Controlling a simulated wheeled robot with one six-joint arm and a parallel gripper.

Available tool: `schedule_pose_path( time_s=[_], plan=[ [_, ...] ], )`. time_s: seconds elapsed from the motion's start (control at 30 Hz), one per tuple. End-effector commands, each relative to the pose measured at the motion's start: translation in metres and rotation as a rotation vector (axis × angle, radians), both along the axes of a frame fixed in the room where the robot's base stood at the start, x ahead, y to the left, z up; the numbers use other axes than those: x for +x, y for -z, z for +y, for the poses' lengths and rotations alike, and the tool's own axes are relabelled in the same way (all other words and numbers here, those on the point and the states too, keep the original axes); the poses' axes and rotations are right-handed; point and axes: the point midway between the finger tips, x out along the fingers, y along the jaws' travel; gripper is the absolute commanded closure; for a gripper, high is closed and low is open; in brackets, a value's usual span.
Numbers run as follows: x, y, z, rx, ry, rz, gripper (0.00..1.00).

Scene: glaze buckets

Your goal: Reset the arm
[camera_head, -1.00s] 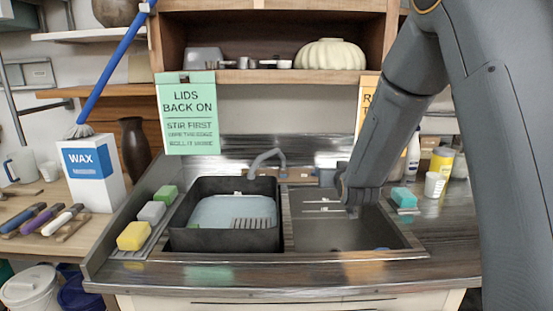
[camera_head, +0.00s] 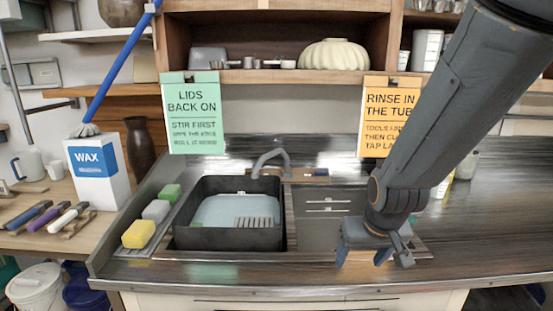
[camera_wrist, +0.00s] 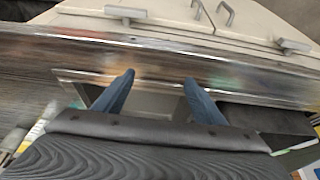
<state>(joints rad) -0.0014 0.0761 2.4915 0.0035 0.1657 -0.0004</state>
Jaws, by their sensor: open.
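My gripper (camera_head: 372,258) hangs over the right front of the sink, above the counter's front part, with its fingers pointing down. In the wrist view my gripper (camera_wrist: 158,88) has its two blue-grey fingers apart with nothing between them. Beyond the fingers the wrist view shows the counter's front edge (camera_wrist: 220,76) and cabinet doors with handles. My arm comes in from the upper right and hides part of the right basin and the counter behind it.
A black tub (camera_head: 225,238) with pale liquid sits in the left basin. Sponges (camera_head: 139,234) line its left side. An orange sign (camera_head: 388,105) hangs behind my arm. The right counter (camera_head: 490,215) is largely clear.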

Motion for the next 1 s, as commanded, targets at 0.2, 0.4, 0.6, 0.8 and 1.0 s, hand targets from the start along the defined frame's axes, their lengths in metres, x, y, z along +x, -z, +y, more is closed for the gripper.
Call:
schedule_pose_path(
  time_s=[0.2, 0.4, 0.6, 0.8, 1.0],
  plan=[
    [-0.075, 0.022, -0.001, -0.001, -0.001, 0.202, 0.36],
    [-0.084, 0.062, 0.000, 0.001, 0.001, 0.283, 0.36],
    [-0.096, 0.096, 0.001, 0.003, 0.004, 0.365, 0.36],
    [-0.102, 0.108, 0.002, 0.005, 0.005, 0.406, 0.36],
    [-0.103, 0.107, 0.002, 0.005, 0.005, 0.409, 0.36]
  ],
)
